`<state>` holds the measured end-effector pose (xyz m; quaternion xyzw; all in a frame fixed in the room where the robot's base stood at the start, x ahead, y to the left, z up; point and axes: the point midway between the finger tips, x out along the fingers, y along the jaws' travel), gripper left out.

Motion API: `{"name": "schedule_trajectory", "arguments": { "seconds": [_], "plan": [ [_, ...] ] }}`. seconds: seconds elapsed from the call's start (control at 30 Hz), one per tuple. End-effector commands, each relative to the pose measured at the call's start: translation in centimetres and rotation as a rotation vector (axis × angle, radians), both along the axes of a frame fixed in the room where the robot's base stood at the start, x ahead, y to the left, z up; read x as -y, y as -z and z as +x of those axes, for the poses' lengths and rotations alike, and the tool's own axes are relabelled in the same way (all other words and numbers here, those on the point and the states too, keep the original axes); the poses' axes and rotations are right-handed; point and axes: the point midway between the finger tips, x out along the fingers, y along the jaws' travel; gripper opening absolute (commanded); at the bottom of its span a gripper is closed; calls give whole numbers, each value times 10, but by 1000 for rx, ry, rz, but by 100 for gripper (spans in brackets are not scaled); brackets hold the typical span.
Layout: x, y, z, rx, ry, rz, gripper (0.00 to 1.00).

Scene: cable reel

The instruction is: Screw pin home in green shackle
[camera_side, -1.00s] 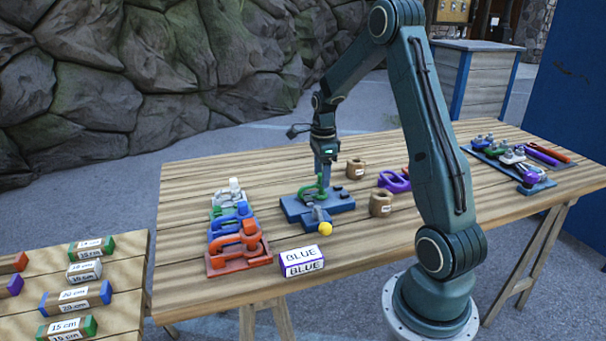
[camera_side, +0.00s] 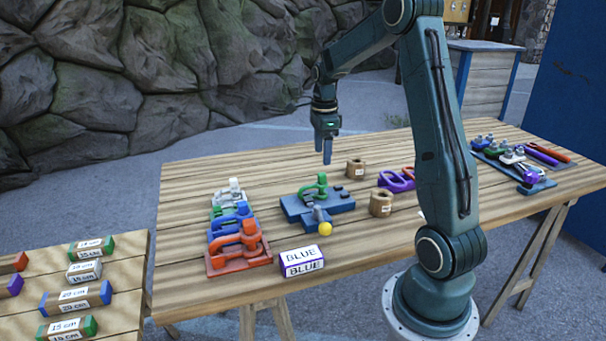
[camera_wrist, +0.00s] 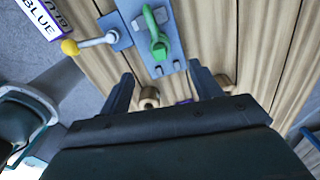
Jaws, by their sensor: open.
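The green shackle (camera_side: 316,188) stands on a blue fixture (camera_side: 338,203) near the middle of the table. It also shows in the wrist view (camera_wrist: 156,36), on the blue plate beyond my fingertips. Its pin is too small to make out clearly, so I cannot tell how far in it sits. My gripper (camera_side: 326,158) hangs above and slightly behind the shackle, clear of it. In the wrist view my gripper (camera_wrist: 158,82) has its two fingers wide apart with nothing between them.
A lever with a yellow knob (camera_side: 325,229) projects from the fixture's front. A BLUE label block (camera_side: 301,261) lies in front. Wooden cups (camera_side: 381,203) and a purple piece (camera_side: 398,181) are at right.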

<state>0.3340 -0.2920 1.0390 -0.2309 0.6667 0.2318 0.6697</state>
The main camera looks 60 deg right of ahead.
Motion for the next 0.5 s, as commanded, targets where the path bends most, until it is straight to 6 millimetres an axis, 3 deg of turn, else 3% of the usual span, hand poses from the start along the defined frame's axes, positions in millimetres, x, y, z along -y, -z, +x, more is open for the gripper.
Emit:
{"name": "schedule_trajectory", "arguments": {
  "seconds": [0.2, 0.5],
  "plan": [
    [0, -37, 0, 3, 0, -2, 64],
    [0, -64, 0, 1, 0, -1, 64]
  ]
}}
